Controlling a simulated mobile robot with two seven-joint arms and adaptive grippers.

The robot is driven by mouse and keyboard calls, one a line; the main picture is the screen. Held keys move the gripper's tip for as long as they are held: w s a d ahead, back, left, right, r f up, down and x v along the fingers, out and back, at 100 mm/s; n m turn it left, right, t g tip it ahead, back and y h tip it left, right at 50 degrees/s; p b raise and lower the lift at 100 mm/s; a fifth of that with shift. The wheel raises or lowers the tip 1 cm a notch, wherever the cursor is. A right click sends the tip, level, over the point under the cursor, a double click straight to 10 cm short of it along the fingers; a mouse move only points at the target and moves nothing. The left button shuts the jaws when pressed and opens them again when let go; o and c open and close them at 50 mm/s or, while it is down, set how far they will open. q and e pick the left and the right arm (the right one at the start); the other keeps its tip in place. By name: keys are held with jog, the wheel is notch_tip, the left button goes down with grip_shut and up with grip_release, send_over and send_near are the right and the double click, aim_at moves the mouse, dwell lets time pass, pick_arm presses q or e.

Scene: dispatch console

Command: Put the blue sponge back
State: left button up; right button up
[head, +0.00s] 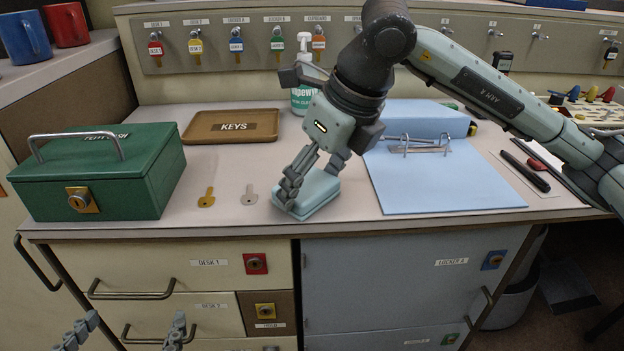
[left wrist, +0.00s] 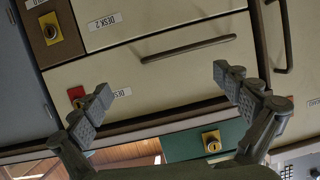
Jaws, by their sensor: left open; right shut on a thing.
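The blue sponge (head: 320,197) is on the front middle of the desk top, between the loose keys and the blue binder. My right gripper (head: 311,184) reaches down over it and is shut on it, its fingers partly covering it. I cannot tell whether the sponge touches the desk. My left gripper (head: 125,335) is open and empty, low in front of the drawers at the bottom left. In the left wrist view my left gripper (left wrist: 162,85) has its fingers wide apart with drawer fronts beyond them; the sponge is not in that view.
A green cash box (head: 120,180) stands at left, with a brass key (head: 207,197) and a silver key (head: 249,195) beside it. The blue binder (head: 440,185) lies at right.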

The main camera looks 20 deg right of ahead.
jog(key=shift+f, duration=0.1)
jog(key=o, duration=1.2)
pick_arm(q)
jog(key=shift+w+d+r+t, duration=0.15)
jog(key=shift+d+r+t, duration=0.3)
jog(key=shift+r, duration=0.15)
pick_arm(e)
jog(key=shift+r, duration=0.25)
pick_arm(q)
jog(key=s+a+f+g+y+p, duration=0.1)
jog(key=s+a+f+g+y, duration=0.1)
jog(key=s+a+f+g, duration=0.1)
notch_tip(320, 180, down, 4)
jog(key=a+g, duration=0.1)
jog(key=a, duration=0.1)
jog(key=shift+s+a, duration=0.2)
jog(key=shift+a, duration=0.1)
pick_arm(e)
jog(key=v, duration=1.2)
jog(key=shift+d, duration=0.1)
